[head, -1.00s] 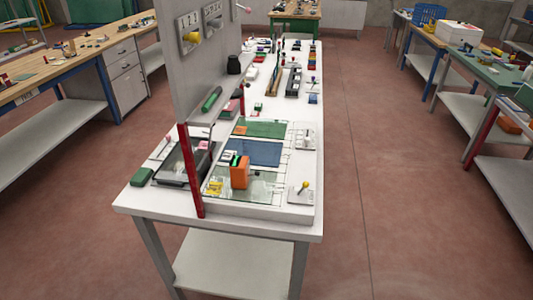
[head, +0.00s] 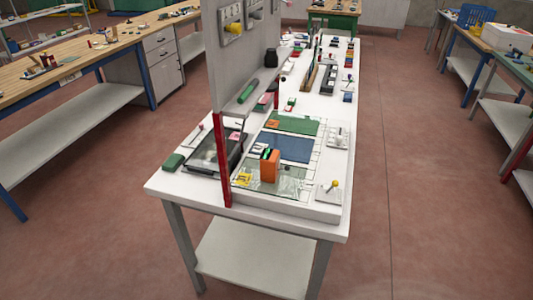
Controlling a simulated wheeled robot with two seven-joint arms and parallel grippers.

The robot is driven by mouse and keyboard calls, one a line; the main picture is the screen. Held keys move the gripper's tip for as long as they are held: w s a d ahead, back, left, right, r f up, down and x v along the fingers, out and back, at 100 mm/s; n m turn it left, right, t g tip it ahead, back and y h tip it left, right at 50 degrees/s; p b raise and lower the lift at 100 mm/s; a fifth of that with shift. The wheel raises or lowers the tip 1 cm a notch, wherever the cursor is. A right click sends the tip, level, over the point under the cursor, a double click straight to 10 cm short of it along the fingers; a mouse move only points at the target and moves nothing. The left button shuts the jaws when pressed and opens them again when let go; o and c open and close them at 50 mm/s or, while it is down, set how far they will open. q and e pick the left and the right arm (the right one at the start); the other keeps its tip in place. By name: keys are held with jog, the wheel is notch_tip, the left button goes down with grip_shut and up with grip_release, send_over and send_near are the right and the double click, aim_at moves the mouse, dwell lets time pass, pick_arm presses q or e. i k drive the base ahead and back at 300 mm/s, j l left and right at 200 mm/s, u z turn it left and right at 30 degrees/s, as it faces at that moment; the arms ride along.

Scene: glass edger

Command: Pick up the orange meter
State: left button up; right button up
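An orange block-shaped thing (head: 269,167), which looks like the orange meter, stands upright near the front end of the white table (head: 290,222). A small green and dark part shows at its top left. It stands on or beside a pale glass sheet (head: 289,182). A yellow item (head: 243,179) lies just to its left. Neither of my grippers shows in the head view.
A grey upright panel with a red post (head: 222,160) rises along the table's left side. A black tray (head: 228,150) and a green block (head: 173,161) lie to the left. A joystick-like box (head: 329,191) is at the right. The floor in front and right is clear.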

aim_at(270, 159)
jog(key=i+j, duration=0.1)
jog(key=j, duration=0.25)
jog(key=i+j, duration=0.1)
jog(key=j, duration=0.3)
jog(key=i+j, duration=0.1)
jog(key=j, duration=0.25)
jog(key=i+j, duration=0.1)
jog(key=j, duration=0.3)
jog(key=i+j, duration=0.1)
jog(key=j, duration=0.25)
jog(key=z, duration=1.65)
